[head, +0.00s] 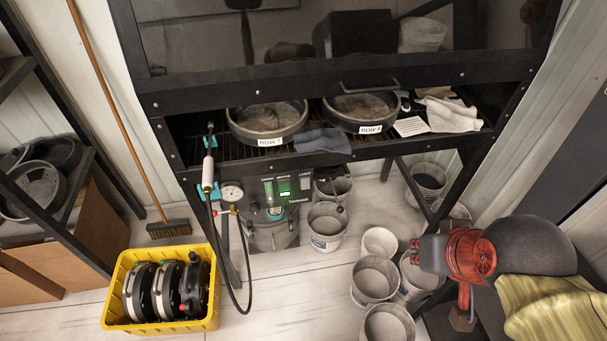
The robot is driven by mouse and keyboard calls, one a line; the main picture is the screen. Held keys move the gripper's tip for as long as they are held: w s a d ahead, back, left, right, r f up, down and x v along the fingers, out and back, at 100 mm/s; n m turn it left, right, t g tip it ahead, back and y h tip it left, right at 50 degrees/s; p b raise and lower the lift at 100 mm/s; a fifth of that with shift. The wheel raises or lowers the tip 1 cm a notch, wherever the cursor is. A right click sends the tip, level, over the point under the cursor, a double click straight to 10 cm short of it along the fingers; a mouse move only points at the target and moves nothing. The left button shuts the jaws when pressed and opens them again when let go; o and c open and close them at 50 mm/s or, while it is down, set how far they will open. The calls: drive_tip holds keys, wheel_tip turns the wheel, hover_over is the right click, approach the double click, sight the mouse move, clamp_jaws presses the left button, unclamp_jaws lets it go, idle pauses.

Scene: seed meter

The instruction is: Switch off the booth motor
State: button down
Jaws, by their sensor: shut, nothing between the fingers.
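I cannot tell from this view which part is the booth motor itself.
Two dark pans (267,124) labelled ROW stand on the booth's grate. A hose (238,262) hangs beside a gauge (231,191). Several buckets (375,279) crowd the floor. A yellow crate (160,327) holds round dark units. A broom (168,228) leans left. Bare floor shows between crate and buckets.

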drive_tip(key=shift+w+d, duration=0.1)
drive_tip(key=shift+w, duration=0.1)
